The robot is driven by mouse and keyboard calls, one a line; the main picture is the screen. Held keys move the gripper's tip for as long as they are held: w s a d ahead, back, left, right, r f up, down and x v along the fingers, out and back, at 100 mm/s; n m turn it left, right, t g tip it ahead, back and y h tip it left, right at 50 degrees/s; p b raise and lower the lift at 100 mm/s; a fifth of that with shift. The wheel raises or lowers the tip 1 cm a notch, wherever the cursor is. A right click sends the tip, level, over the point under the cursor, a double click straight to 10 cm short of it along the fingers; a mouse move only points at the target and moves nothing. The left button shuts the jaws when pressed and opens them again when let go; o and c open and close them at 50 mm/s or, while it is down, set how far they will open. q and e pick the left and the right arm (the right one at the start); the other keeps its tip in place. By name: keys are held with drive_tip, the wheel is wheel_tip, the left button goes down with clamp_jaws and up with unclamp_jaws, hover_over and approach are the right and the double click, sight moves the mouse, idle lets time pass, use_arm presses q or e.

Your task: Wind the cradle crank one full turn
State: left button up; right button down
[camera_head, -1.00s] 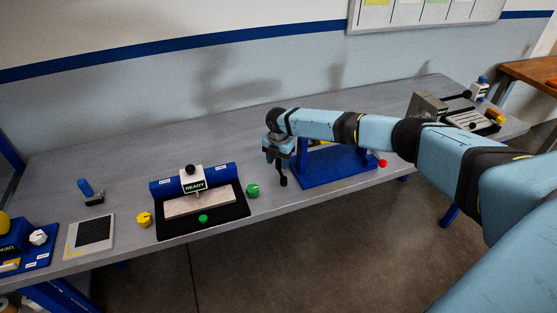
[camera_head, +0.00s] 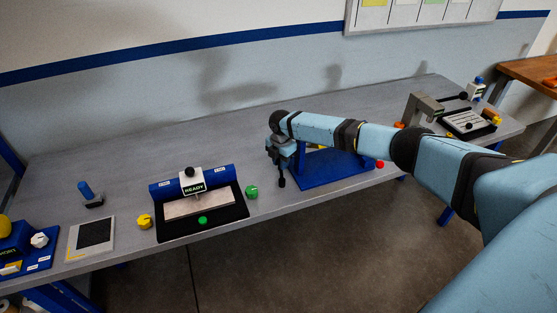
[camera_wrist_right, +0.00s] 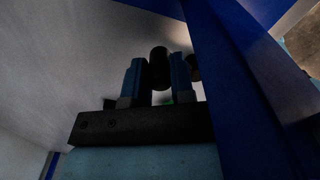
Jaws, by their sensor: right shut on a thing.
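The cradle is a blue stand (camera_head: 325,172) on the grey bench, partly hidden behind my right arm. My right gripper (camera_head: 281,163) is at the cradle's left side, pointing down. A black crank handle (camera_head: 282,181) sticks out below it. In the right wrist view, the two blue fingers of my right gripper (camera_wrist_right: 157,80) are shut on the black cylindrical crank grip (camera_wrist_right: 158,62), which stands between them. A blue cradle upright (camera_wrist_right: 235,85) passes close beside the gripper on the right. The rest of the crank is hidden or too dark to make out. My left gripper is not in view.
A black tray with a READY sign (camera_head: 195,183) and a green knob (camera_head: 251,192) stand left of the cradle. A red knob (camera_head: 380,164) sits by the bench front edge at right. A grey clamp-like fixture (camera_head: 424,108) stands further right. The bench behind the tray is clear.

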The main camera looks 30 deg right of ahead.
drive_tip(key=c, duration=1)
unclamp_jaws()
drive_tip(key=shift+o, duration=0.2)
wheel_tip(320, 180, up, 14)
drive_tip(key=b, duration=0.1)
